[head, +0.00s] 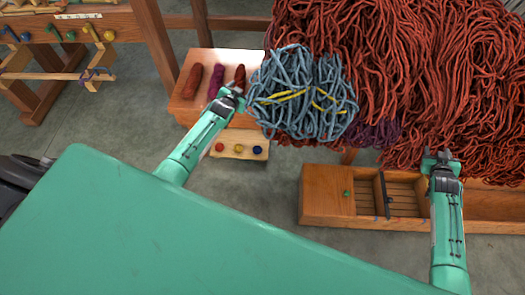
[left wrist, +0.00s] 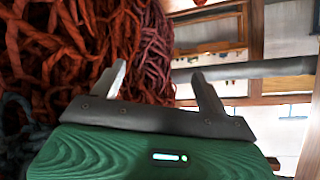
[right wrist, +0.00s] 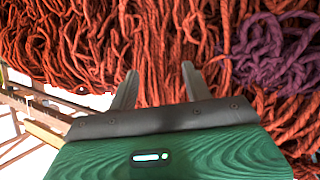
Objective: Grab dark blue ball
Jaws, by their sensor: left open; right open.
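The dark blue ball (head: 257,149) sits at the right end of a small wooden board, beside a yellow ball (head: 239,148) and a red ball (head: 219,147). My left gripper (head: 232,90) is open and empty, above and slightly left of the ball in the head view, close to the blue-grey wool. In the left wrist view its two fingers (left wrist: 158,85) stand apart with red wool behind them. My right gripper (head: 438,156) is open and empty at the lower edge of the red wool. The right wrist view (right wrist: 158,85) shows its fingers apart. Neither wrist view shows the ball.
Red wool (head: 410,70) and a blue-grey skein (head: 300,95) hang across the upper right. A wooden table (head: 190,110) with several skeins stands behind the small board (head: 238,157). A wooden box (head: 325,200) lies to the right. A bench (head: 100,22) stands at upper left.

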